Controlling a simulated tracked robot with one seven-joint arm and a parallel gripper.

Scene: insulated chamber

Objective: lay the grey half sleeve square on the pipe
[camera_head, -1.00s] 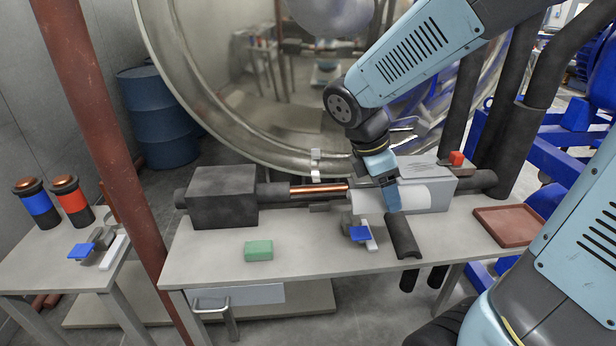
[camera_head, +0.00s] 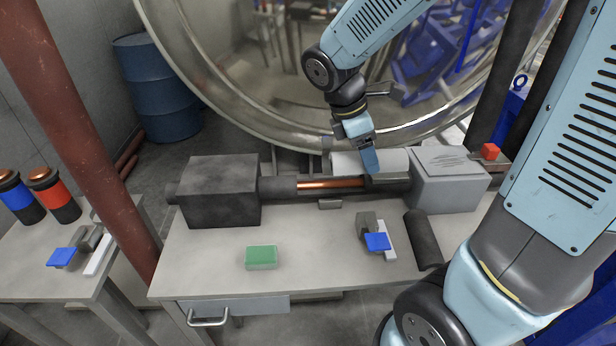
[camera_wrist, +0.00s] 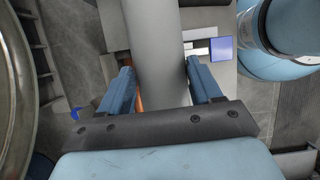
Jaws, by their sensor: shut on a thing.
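The light grey half sleeve (camera_head: 345,163) is between the jaws of my gripper (camera_head: 369,160) in the head view, roughly lengthwise with the pipe. The wrist view shows the sleeve (camera_wrist: 155,45) between the two blue fingers of my gripper (camera_wrist: 158,70). The copper pipe (camera_head: 325,185) runs between a dark block and a grey block, with dark covering at its ends. The sleeve appears above or just behind the pipe's right part; I cannot tell whether they touch. A sliver of copper (camera_wrist: 139,102) shows beside the left finger in the wrist view.
The dark block (camera_head: 220,190) and grey block (camera_head: 448,180) flank the work space. A black half sleeve (camera_head: 422,240), a blue-topped tool (camera_head: 376,241) and a green-topped block (camera_head: 261,257) lie in front on the bench (camera_head: 320,262). A large metal ring stands behind.

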